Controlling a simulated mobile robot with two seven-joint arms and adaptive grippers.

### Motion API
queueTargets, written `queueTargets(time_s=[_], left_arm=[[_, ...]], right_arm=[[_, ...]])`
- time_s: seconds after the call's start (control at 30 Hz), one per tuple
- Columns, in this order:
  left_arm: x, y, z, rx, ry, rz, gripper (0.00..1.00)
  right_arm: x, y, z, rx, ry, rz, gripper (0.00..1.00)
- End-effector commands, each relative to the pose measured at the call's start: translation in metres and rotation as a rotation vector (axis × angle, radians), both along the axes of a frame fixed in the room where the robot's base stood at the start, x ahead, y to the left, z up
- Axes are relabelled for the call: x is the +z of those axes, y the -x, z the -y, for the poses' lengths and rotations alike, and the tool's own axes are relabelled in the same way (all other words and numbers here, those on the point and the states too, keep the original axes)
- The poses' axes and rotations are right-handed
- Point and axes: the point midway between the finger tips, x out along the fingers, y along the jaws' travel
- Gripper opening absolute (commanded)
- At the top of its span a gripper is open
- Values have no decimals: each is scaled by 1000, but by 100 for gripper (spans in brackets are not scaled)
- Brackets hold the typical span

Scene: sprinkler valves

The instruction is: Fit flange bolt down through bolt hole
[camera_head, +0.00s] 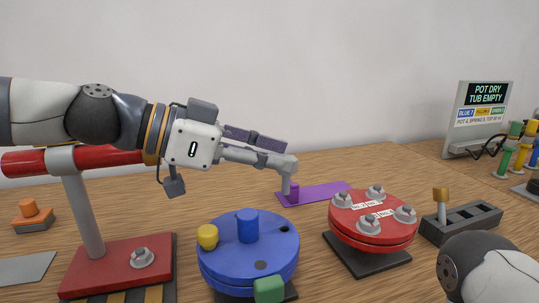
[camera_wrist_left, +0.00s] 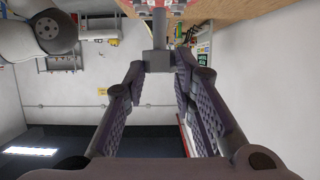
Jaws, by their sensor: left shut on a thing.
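My left gripper (camera_head: 284,162) reaches in from the left above the table, with its fingers closed on a grey flange bolt (camera_head: 286,185). The bolt hangs with its shank down, in front of the purple pad and apart from the red flange. In the left wrist view the bolt (camera_wrist_left: 159,30) shows its square-looking head between the fingertips (camera_wrist_left: 160,66). The round red flange (camera_head: 345,229) stands on a dark base to the right of the gripper. Several grey bolts sit on its top. I cannot make out an empty bolt hole. My right gripper is out of view.
A blue disc (camera_head: 222,262) with coloured pegs stands left of the flange. A purple pad (camera_head: 322,193) with a purple peg lies behind. A slotted dark block (camera_head: 467,224) and my right arm are at right. A red-based stand (camera_head: 100,277) is at left.

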Motion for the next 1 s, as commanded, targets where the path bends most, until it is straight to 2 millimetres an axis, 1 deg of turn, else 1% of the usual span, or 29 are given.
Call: queueTargets(time_s=[0.17, 0.4, 0.5, 0.6, 1.0], left_arm=[[-16, -1, 0, 1, 0, -8, 0], [-47, -1, 0, 0, 1, -12, 0], [-56, -1, 0, 0, 1, -9, 0], [-59, 0, 0, 0, 0, -5, 0], [-57, 0, 0, 0, 0, 0, 0]], right_arm=[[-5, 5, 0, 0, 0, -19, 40], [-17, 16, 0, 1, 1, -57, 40], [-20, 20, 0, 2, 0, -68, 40], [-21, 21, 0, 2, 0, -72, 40], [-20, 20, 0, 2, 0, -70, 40]])
